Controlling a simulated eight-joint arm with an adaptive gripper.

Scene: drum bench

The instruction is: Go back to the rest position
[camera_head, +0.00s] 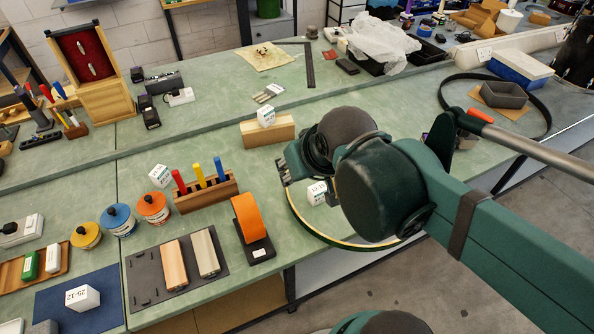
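My arm comes in from the right edge and reaches over the green bench (225,140). My gripper (284,174) is at its left end, above the bench near the front edge. Its fingers are small and partly hidden by my own wrist and links, so I cannot tell whether they are open or shut. No held thing shows. A white labelled cube (317,193) stands on the bench just right of and below the gripper. A curved yellow-edged strip (310,230) runs around there, partly hidden behind my arm.
A wooden block (255,133) bears another white cube (266,116). Left of my gripper are a wooden rack (207,196) with coloured handles, an orange-topped tool (248,218), and several lidded jars (118,220). A large dark hoop (444,92) lies at the right. The bench's middle back is fairly clear.

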